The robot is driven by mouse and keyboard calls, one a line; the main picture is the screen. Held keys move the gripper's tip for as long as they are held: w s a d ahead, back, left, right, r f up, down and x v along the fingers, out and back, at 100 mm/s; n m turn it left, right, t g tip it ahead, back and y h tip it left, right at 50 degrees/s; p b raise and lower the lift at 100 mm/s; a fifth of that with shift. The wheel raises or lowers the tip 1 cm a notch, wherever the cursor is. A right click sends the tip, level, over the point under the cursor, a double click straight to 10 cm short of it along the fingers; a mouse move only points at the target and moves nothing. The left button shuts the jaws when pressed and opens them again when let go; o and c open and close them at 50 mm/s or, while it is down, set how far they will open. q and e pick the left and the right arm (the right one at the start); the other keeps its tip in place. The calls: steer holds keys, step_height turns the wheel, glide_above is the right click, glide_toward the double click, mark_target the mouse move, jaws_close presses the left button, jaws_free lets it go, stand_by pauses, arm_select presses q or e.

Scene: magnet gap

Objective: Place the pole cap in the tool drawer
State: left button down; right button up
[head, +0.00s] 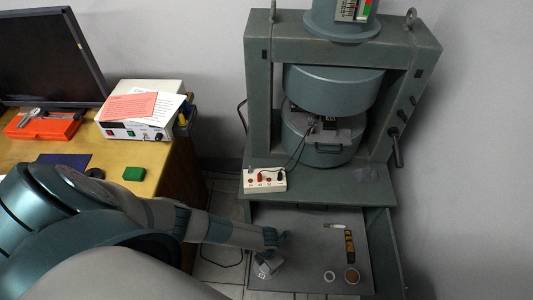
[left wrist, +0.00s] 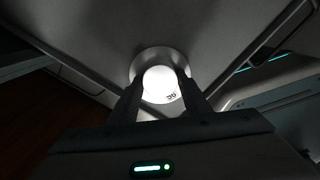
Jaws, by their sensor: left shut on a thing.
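My left gripper (head: 272,244) reaches over the open tool drawer (head: 315,255) from the left. It is shut on the pole cap (head: 268,269), a pale metal piece near the drawer's left front corner. I cannot tell whether the cap touches the drawer floor. My right gripper is not in view.
The grey magnet frame (head: 257,110) stands behind. A terminal box (head: 265,180) sits on its ledge. A wooden desk (head: 60,150) is at left.

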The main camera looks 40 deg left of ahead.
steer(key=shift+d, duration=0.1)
arm_select(q)
steer(key=shift+f, duration=0.15)
steer(key=c, duration=1)
jaws_free()
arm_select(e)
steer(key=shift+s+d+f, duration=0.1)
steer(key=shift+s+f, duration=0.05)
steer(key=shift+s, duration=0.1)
arm_select(q)
steer(key=shift+r, duration=0.6)
step_height(320, 180, up, 11)
steer(key=shift+r+p, duration=0.1)
steer(key=shift+p, duration=0.6)
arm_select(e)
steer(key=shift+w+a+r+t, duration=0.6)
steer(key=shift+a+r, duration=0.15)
